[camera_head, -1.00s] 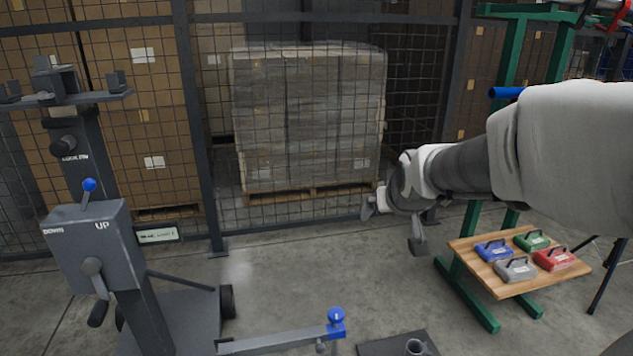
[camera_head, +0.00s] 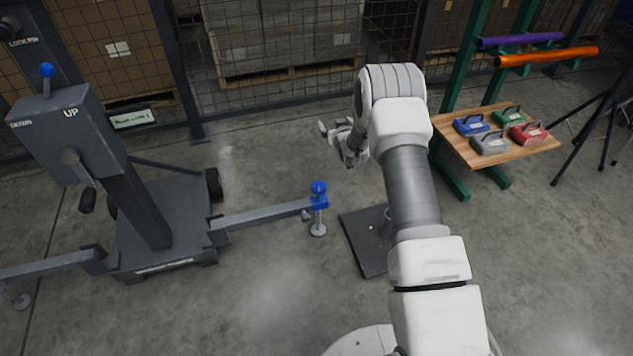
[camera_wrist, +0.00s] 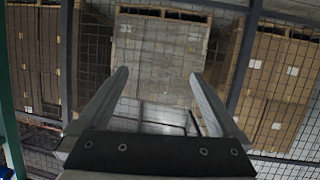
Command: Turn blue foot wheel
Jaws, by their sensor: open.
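The blue foot wheel (camera_head: 319,188) is a small blue knob on a blue collar at the end of a grey outrigger leg (camera_head: 265,215). A round levelling foot (camera_head: 318,230) is under it, near the middle of the head view. My gripper (camera_head: 338,138) is above and slightly right of the wheel in the picture, apart from it. Its fingers are spread and empty. In the wrist view my gripper (camera_wrist: 157,90) points at the mesh fence and stacked pallets, with nothing between the fingers. The foot wheel is not in the wrist view.
A grey lift (camera_head: 70,125) with crank and UP/DOWN box stands at left. A dark floor plate (camera_head: 362,240) lies right of the leg, partly behind my arm. A wooden shelf (camera_head: 465,150) with several coloured cases is at right, near a tripod. A mesh fence (camera_head: 290,90) runs behind.

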